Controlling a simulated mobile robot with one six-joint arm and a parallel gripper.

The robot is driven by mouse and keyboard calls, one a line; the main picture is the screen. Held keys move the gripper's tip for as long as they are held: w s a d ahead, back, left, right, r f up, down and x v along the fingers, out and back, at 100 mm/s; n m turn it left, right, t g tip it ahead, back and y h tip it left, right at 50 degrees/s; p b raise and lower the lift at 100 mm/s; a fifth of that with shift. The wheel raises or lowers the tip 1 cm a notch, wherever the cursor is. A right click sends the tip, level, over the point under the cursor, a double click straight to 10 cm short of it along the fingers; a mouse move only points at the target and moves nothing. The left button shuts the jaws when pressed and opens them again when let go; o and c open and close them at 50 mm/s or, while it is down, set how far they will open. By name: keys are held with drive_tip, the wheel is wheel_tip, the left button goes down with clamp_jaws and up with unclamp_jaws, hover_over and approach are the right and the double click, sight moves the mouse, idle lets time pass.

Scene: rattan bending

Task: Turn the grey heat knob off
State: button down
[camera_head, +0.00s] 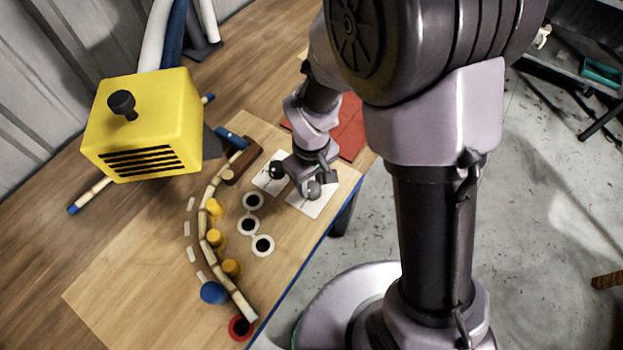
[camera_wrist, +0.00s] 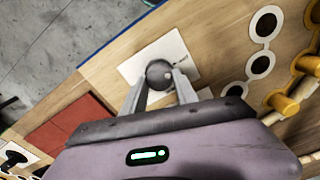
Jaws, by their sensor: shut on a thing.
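The grey heat knob (camera_head: 314,188) is a round ball-like knob on a white plate (camera_head: 325,205) near the right edge of the wooden table. In the wrist view the grey knob (camera_wrist: 158,73) sits between the two fingertips of my gripper (camera_wrist: 160,80), with the white plate (camera_wrist: 176,44) behind it. My gripper (camera_head: 305,183) is low over the plate and shut on the knob. A small line mark shows on the plate beside the knob. The exact turn of the knob is hard to tell.
A black knob (camera_head: 276,170) on another white plate is close by. White ringed black discs (camera_head: 247,223), yellow pegs (camera_head: 217,239) and a curved rattan pole (camera_head: 212,210) lie to the left. A yellow box (camera_head: 145,125) stands behind. A red mat (camera_head: 350,128) is at the back.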

sight(311, 186)
drive_tip(key=shift+n, duration=0.5)
drive_tip(key=c, duration=0.9)
unclamp_jaws()
drive_tip(key=shift+c, duration=0.2)
wheel_tip(311, 186, up, 18)
drive_tip(key=p, duration=0.7)
drive_tip(key=shift+f, duration=0.25)
